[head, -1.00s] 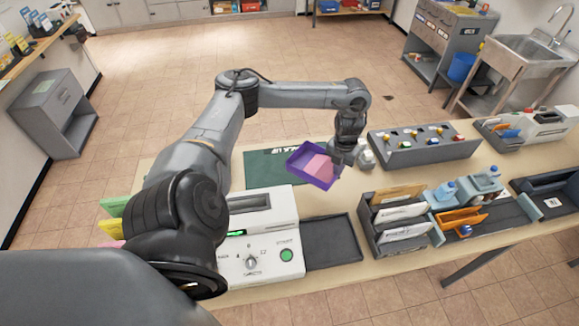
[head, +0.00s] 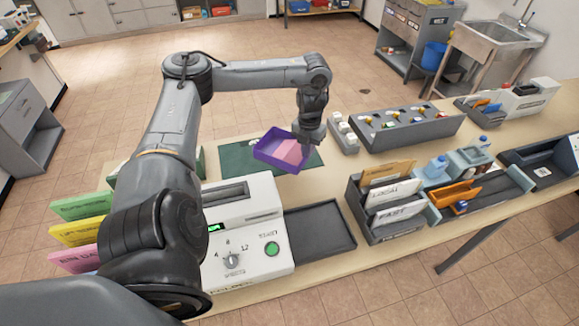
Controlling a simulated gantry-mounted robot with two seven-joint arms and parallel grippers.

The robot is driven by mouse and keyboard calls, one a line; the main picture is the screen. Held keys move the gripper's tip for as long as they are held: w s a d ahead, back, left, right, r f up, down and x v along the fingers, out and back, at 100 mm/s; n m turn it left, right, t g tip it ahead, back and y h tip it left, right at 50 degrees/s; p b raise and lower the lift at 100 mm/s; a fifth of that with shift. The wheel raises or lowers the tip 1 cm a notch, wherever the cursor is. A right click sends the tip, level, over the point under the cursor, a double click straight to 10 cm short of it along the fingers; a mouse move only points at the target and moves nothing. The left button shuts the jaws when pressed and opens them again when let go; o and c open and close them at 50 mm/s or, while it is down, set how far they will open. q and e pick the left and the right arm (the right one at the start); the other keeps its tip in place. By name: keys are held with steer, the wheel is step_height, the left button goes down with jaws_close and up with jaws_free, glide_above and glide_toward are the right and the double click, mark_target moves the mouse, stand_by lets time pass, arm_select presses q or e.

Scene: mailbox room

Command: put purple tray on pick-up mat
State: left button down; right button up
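The purple tray (head: 266,151) holds a pink block or stack (head: 289,151). My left gripper (head: 307,142) is at the tray's right end and appears shut on its edge. The tray looks tilted and overlaps the dark green pick-up mat (head: 240,160) in the head view. I cannot tell for sure whether it touches the mat. My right gripper is not in view.
A white machine (head: 240,233) with a green button and a dark flat tray (head: 318,241) stand in front of the mat. A small rack of white pieces (head: 343,134) is close to the gripper's right. A grey sorter (head: 387,203) holds envelopes. Coloured folders (head: 80,230) stand at left.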

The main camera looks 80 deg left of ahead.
mark_target(290, 151)
arm_select(q)
steer(key=s+a+f, duration=0.2)
steer(key=a, duration=0.1)
steer(key=s+a+f, duration=0.1)
steer(key=a, duration=0.1)
steer(key=shift+s+f, duration=0.35)
steer(key=shift+s, duration=0.05)
steer(key=shift+s+a+f, duration=0.35)
steer(key=shift+a+f, duration=0.05)
steer(key=shift+a, duration=0.15)
steer(key=shift+f+b, duration=0.4)
steer(key=shift+f, duration=1.6)
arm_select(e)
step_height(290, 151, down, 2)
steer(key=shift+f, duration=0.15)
arm_select(q)
steer(key=c, duration=1.3)
jaws_free()
steer(key=shift+f, duration=0.1)
steer(key=shift+c, duration=0.2)
